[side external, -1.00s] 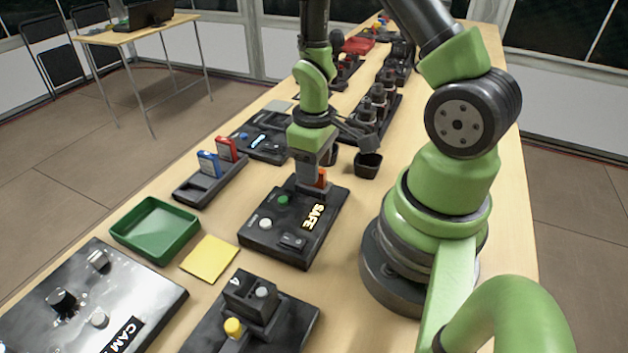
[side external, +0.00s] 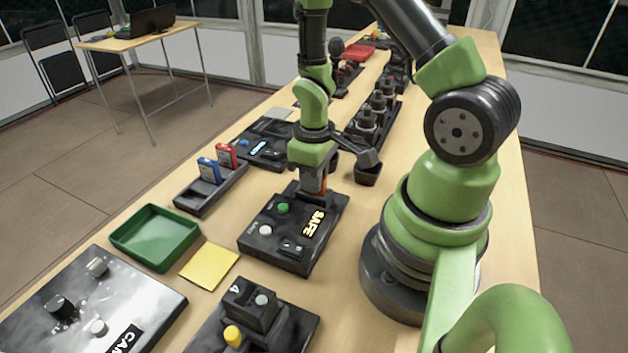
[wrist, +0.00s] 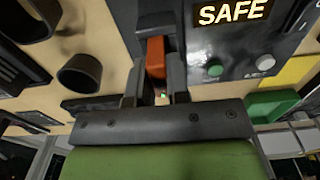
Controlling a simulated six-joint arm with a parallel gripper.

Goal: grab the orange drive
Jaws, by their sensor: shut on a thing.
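The orange drive (wrist: 156,58) sits between the two fingers of my gripper (wrist: 154,85) in the wrist view, with its far end at the edge of the black SAFE box. In the side view my gripper (side external: 313,192) points down at the back of the SAFE box (side external: 262,243), and only a small piece of the orange drive (side external: 322,186) shows beside the fingers. My gripper is shut on the drive. I cannot tell whether the drive is still seated in the box.
A black rack (side external: 211,190) with a blue and a red drive stands to the left. A green tray (side external: 155,236) and a yellow pad (side external: 209,263) lie nearer the camera. Black cups (side external: 368,173) and a row of dark knobs stand behind and right of my gripper.

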